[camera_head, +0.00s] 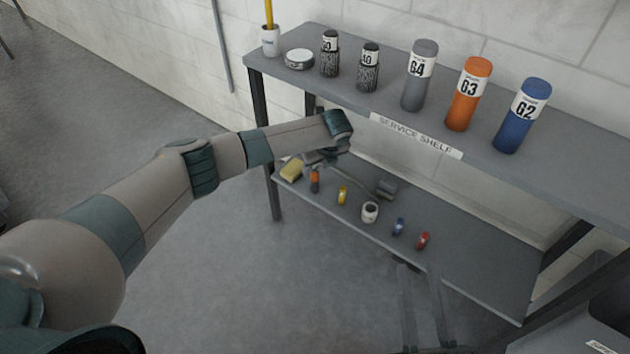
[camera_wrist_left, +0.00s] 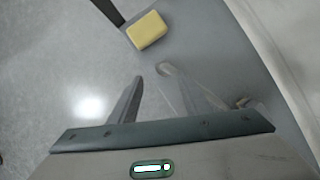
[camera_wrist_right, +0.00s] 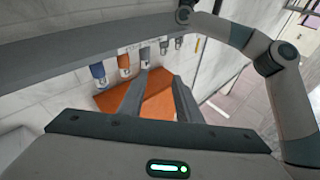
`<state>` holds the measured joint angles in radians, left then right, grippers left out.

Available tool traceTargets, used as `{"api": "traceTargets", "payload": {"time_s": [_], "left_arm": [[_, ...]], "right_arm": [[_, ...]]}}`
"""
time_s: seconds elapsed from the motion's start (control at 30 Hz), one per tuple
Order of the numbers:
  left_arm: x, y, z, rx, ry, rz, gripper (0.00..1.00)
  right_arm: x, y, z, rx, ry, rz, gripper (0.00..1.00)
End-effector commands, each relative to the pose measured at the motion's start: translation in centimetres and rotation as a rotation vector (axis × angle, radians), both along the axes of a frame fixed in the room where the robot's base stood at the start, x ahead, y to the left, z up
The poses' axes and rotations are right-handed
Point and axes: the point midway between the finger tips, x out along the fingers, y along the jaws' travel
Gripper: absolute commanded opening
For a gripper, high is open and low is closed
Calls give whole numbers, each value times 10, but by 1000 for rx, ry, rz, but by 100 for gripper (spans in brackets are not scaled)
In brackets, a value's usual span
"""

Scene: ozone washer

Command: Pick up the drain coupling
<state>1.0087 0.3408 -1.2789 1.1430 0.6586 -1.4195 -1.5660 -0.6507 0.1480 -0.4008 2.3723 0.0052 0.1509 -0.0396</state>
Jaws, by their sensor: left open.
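Small parts lie on the lower shelf; I cannot tell for sure which is the drain coupling. A white ring-like part with a dark opening (camera_head: 370,212) stands near the middle of that shelf. My left gripper (camera_head: 325,156) is over the shelf's left end, beside a yellow sponge (camera_head: 292,169) and an orange-and-dark part (camera_head: 315,181). In the left wrist view its fingers (camera_wrist_left: 150,76) are apart, with the sponge (camera_wrist_left: 147,30) beyond them. My right gripper (camera_head: 420,268) shows at the shelf's front edge. Its fingers (camera_wrist_right: 160,76) are apart and empty.
The lower shelf (camera_head: 470,265) also holds a yellow part (camera_head: 342,196), a blue part (camera_head: 398,227), a red part (camera_head: 422,240) and a grey block (camera_head: 386,187). The upper shelf (camera_head: 350,103) carries several bottles above my left gripper. An orange surface (camera_wrist_right: 155,105) lies behind my right fingers.

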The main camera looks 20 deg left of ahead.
Motion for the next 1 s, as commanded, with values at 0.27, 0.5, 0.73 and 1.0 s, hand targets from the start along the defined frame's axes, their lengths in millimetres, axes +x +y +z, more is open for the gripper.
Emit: {"api": "traceTargets", "payload": {"time_s": [0.27, 0.5, 0.73, 1.0], "left_arm": [[5, 4, -17, -1, 1, 0, 43], [7, 5, -21, -2, 0, 1, 43], [7, 5, -21, -2, 0, 1, 43], [12, 7, -33, 0, 0, 2, 43]], "right_arm": [[-10, 0, 17, 38, -103, -2, 31], [-15, 0, 25, 53, -142, -3, 31], [-15, 0, 25, 53, -142, -3, 31], [-22, -3, 39, 88, -236, -8, 31]]}}
